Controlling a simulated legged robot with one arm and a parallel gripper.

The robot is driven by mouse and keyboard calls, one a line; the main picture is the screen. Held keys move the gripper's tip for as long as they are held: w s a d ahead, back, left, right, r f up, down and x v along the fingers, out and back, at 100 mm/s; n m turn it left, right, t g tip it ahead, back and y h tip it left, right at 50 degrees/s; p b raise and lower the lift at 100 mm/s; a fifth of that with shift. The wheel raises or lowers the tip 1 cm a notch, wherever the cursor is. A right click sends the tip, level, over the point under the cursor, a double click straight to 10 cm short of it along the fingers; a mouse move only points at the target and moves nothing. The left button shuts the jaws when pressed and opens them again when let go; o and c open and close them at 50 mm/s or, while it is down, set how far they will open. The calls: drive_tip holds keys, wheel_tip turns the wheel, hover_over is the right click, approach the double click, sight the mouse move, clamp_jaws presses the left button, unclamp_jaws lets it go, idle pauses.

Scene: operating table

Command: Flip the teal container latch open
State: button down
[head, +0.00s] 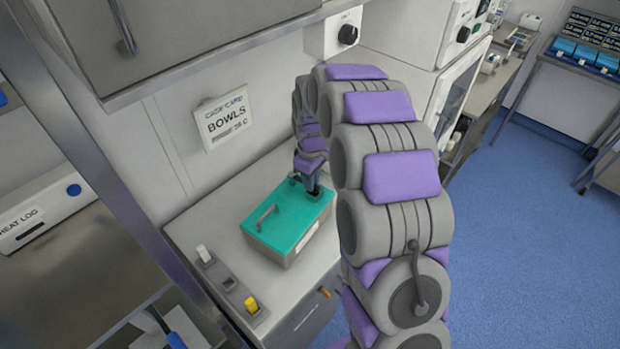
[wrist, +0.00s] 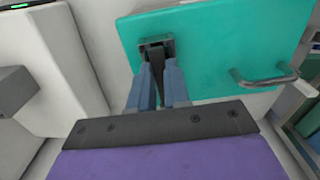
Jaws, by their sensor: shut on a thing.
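The teal container (head: 283,226) sits on the light counter, its teal lid flat on a pale box body. A metal bar handle (head: 266,216) stands on the lid's left part; it also shows in the wrist view (wrist: 268,80). The dark latch (wrist: 158,47) is at the lid's edge, on the far right side in the head view. My gripper (head: 312,188) reaches down to that edge. In the wrist view my gripper (wrist: 160,68) has its blue-grey fingers shut on the latch. The fingers partly hide the latch.
A switch panel (head: 228,284) with a white and a yellow switch lies left of the container. A wall sign (head: 226,120) reads BOWLS. An overhead cabinet (head: 170,35) hangs above the counter. A grey block (wrist: 14,90) shows at left in the wrist view.

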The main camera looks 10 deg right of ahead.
drive_tip(key=c, duration=1.1)
unclamp_jaws()
wheel_tip(320, 180, up, 7)
drive_tip(key=shift+f+p, duration=0.1)
drive_tip(key=shift+p, duration=0.35)
drive_tip(key=shift+r, duration=0.3)
